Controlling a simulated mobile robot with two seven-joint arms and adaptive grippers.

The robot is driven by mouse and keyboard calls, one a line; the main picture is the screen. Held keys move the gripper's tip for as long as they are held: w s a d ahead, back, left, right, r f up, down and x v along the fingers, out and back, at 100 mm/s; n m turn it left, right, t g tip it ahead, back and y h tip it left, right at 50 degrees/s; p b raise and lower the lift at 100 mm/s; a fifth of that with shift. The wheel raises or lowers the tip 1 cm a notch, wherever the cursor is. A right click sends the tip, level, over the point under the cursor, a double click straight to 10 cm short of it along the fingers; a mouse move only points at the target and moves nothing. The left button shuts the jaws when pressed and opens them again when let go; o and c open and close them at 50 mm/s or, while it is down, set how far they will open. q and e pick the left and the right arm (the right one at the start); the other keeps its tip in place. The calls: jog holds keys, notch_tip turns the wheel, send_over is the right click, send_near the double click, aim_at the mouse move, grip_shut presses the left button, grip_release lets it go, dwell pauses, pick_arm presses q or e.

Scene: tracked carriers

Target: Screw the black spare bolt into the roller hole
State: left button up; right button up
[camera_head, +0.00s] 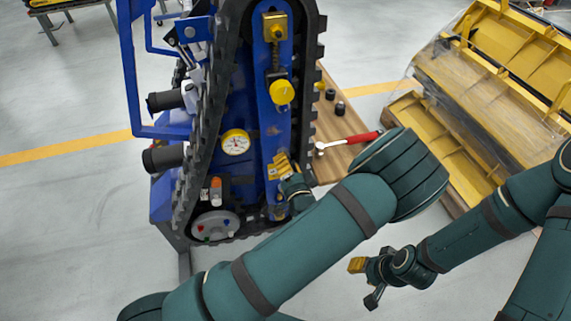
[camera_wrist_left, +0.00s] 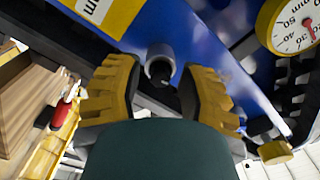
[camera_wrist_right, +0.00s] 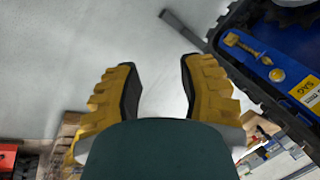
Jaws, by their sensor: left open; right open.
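The tracked carrier (camera_head: 262,120) stands upright, with a blue frame and black track. My left gripper (camera_head: 281,168) is at the lower part of its blue side. In the left wrist view the left gripper (camera_wrist_left: 160,72) is open, its yellow fingers on either side of a grey round fitting (camera_wrist_left: 159,62), which looks like the roller hole. A dark piece (camera_wrist_left: 162,96) shows just below the fitting between the fingers; I cannot tell whether it is the black bolt seated there. My right gripper (camera_head: 364,282) is open and empty above the floor, also in the right wrist view (camera_wrist_right: 158,70).
A wooden table (camera_head: 336,124) beside the carrier bears small black parts (camera_head: 340,108) and a red-handled tool (camera_head: 360,138). A round gauge (camera_head: 236,142) and a yellow knob (camera_head: 282,92) sit on the carrier. Yellow machinery (camera_head: 500,60) stands at the right. Floor at lower left is clear.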

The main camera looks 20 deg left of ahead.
pick_arm(q)
jog(key=n+b, duration=0.8)
jog(key=n, duration=1.5)
jog(key=shift+n+b, duration=0.3)
jog(key=shift+n, duration=0.1)
grip_shut()
